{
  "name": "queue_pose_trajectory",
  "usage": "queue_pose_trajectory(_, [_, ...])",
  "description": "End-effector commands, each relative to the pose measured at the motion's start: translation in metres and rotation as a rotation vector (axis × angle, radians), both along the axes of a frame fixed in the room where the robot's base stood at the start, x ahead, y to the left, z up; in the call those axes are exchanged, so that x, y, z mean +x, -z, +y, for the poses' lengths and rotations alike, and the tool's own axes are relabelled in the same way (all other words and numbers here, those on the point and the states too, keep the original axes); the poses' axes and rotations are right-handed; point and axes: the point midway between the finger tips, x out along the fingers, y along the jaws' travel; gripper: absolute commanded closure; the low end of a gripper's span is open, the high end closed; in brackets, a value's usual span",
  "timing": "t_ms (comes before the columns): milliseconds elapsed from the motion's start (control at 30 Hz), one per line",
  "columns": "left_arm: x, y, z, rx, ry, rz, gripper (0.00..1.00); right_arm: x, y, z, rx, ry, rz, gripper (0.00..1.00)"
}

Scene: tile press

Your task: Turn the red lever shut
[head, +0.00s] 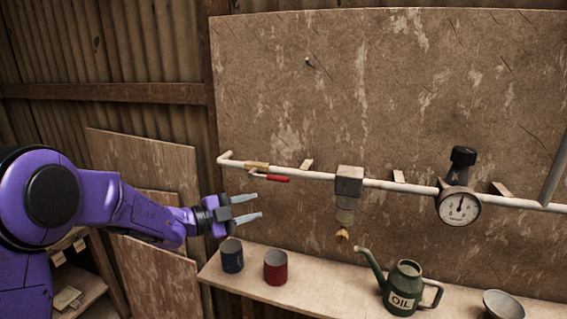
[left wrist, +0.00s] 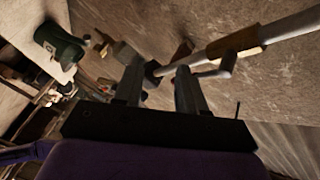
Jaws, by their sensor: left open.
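The red lever (head: 278,179) sits just below the white pipe (head: 320,175) in the head view, joined at its left end to a brass valve body (head: 257,166). It lies roughly along the pipe. My left gripper (head: 260,207) is open, below and a little left of the lever, and looks empty. In the left wrist view, the fingers (left wrist: 160,80) reach toward the pipe, with the brass valve body (left wrist: 237,42) at upper right. A small part of the red lever (left wrist: 182,50) shows near the fingertips; the finger hides some of it. My right gripper is not in view.
A shelf (head: 330,288) below holds a blue cup (head: 232,256), a red cup (head: 275,267), a green oil can (head: 403,288) and a bowl (head: 502,305). A filter block (head: 349,181) and a gauge (head: 459,207) sit along the pipe to the right.

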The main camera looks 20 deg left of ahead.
Motion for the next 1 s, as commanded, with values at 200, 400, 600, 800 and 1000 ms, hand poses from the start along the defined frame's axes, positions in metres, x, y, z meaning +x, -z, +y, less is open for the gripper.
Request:
queue_pose_trajectory(200, [-0.009, -0.076, 0.009, 0.349, 0.175, -0.249, 0.6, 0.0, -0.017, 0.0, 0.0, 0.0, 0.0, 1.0])
queue_pose_trajectory(400, [0.011, -0.075, -0.014, 0.372, 0.189, -0.256, 0.6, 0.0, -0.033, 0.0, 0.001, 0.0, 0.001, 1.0])
queue_pose_trajectory(600, [0.041, -0.068, -0.047, 0.369, 0.188, -0.255, 0.6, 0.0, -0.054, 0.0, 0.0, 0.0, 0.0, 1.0])
queue_pose_trajectory(800, [0.058, -0.062, -0.065, 0.368, 0.186, -0.255, 0.6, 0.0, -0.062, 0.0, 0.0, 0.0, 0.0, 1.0])
queue_pose_trajectory(1000, [0.061, -0.06, -0.068, 0.366, 0.184, -0.256, 0.6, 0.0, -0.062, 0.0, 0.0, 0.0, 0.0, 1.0])
